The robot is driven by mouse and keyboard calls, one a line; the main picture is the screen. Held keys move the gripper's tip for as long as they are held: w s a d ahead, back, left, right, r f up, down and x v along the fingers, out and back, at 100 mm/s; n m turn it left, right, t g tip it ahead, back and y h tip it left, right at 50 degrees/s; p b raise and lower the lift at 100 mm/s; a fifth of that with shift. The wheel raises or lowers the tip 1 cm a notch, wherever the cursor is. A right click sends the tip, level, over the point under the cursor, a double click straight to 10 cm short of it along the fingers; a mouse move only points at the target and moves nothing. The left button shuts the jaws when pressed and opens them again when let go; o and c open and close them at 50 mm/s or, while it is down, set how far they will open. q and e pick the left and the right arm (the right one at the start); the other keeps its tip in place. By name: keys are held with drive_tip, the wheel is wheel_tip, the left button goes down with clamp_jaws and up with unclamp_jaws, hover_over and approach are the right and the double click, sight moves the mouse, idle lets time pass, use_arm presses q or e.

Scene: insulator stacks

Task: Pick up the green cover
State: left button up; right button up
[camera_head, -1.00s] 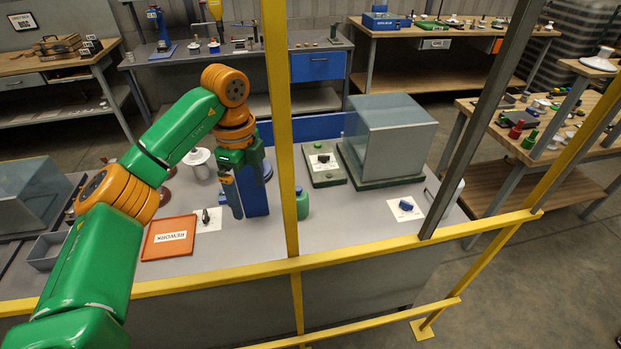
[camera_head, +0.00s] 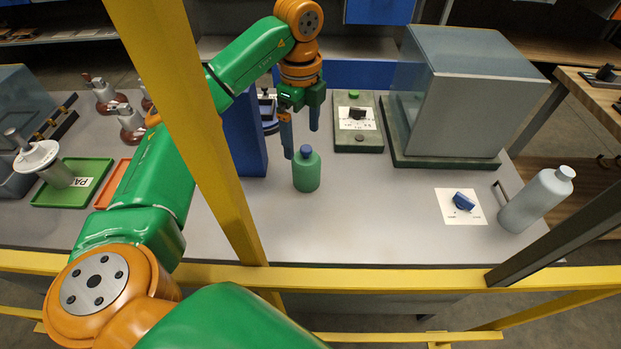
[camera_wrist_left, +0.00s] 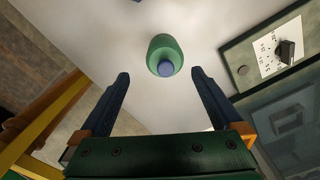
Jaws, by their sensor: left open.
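A green bottle-shaped piece with a blue top (camera_head: 306,174) stands upright on the grey table; it is the most evident green object, though I cannot tell whether it is the green cover. My left gripper (camera_head: 301,142) is open, with its two dark blue fingers pointing down just above and behind it. In the left wrist view the green piece (camera_wrist_left: 165,50) shows between and beyond the open fingertips (camera_wrist_left: 160,73), apart from both. Nothing is in the jaws. My right gripper is not in view.
A grey box (camera_head: 470,95) on a dark green base and a small panel (camera_head: 372,140) stand behind right. A blue block (camera_head: 243,140) stands left. A yellow rail (camera_head: 400,279) crosses in front.

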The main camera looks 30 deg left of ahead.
sight(305, 147)
use_arm(q)
drive_tip(key=f+b, duration=0.2)
drive_tip(key=f, duration=0.1)
drive_tip(key=w+f+b, duration=0.1)
drive_tip(key=f, duration=0.1)
drive_tip(key=shift+f, duration=0.25)
drive_tip(key=shift+s+f, duration=0.1)
drive_tip(key=shift+f, duration=0.2)
wheel_tip(305, 147, down, 6)
drive_tip(key=shift+r+p, duration=0.15)
drive_tip(key=shift+p, duration=0.55)
drive_tip(key=c, duration=1.2)
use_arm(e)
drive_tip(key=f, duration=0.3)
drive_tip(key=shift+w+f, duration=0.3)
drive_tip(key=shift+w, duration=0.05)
